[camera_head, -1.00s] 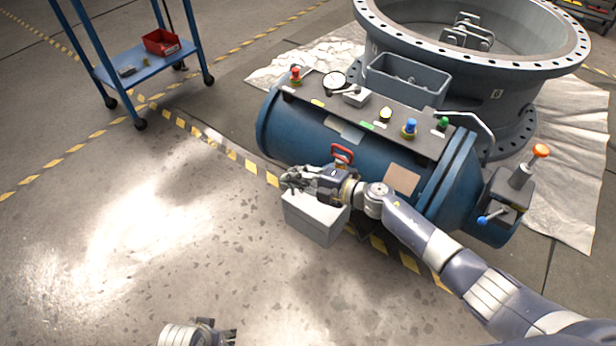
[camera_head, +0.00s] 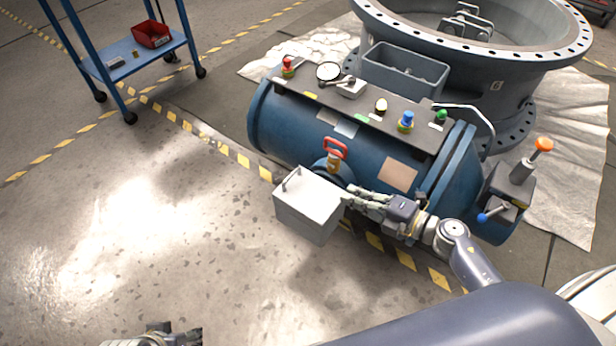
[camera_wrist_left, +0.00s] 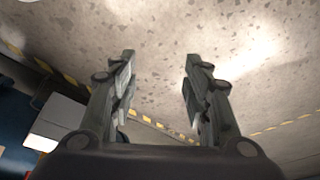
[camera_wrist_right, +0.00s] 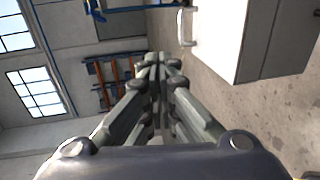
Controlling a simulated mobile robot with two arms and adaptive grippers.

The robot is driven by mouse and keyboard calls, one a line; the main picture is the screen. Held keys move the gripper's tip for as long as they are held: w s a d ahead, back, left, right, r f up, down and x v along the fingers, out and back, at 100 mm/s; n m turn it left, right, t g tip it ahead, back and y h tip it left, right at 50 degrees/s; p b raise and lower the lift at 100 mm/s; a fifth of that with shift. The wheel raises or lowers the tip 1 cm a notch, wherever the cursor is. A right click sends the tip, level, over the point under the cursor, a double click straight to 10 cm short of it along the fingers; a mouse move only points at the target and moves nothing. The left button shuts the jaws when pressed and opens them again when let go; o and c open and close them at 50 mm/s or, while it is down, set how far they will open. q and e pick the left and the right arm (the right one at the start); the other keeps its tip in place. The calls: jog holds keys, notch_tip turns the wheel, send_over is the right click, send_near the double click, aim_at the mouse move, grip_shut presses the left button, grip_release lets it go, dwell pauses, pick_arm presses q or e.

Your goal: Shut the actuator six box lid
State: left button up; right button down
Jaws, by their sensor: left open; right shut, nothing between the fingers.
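The pale grey box (camera_head: 306,222) sits low in front of the blue actuator (camera_head: 285,125). Its lid (camera_head: 318,200) lies flat across the top, with no gap that I can make out. A small handle (camera_head: 291,180) stands on the lid's left part. My right gripper (camera_head: 350,198) is shut and empty beside the box's right edge; I cannot tell if it touches. In the right wrist view the box (camera_wrist_right: 262,40) is to the right of the shut fingers (camera_wrist_right: 158,65). My left gripper (camera_head: 195,336) is open and empty at the bottom edge, away from the box.
A red handle (camera_head: 335,149) stands on the actuator just behind the box. Coloured knobs, a gauge (camera_head: 328,71) and a grey bin (camera_head: 405,72) are above. A blue cart (camera_head: 130,60) stands at the far left. The floor left of the box is clear.

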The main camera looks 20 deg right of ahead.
aim_at(296, 190)
jog(key=b+x, duration=0.1)
jog(key=x, duration=1.2)
jog(key=shift+b, duration=0.4)
pick_arm(q)
jog(key=shift+v, duration=1)
jog(key=shift+s+r, duration=0.1)
jog(key=s+p+x, duration=0.1)
jog(key=p+x, duration=0.3)
jog(key=x, duration=0.5)
pick_arm(e)
jog(key=shift+w+a+f+g+h, duration=0.3)
jog(key=shift+w+a+f+g, duration=0.2)
jog(key=shift+w, duration=0.2)
jog(key=shift+w+a+f+b, duration=0.4)
jog(key=shift+w+a+f, duration=0.15)
jog(key=shift+f, duration=0.25)
jog(key=shift+w+a+f+b, duration=0.3)
jog(key=shift+w+f+b, duration=0.15)
jog(key=shift+f, duration=0.1)
jog(key=shift+w+a+f+b, duration=0.3)
jog(key=shift+w+f, duration=0.1)
jog(key=shift+f, duration=0.1)
pick_arm(q)
jog(key=w+v, duration=0.1)
jog(key=v, duration=0.6)
jog(key=shift+r, duration=0.4)
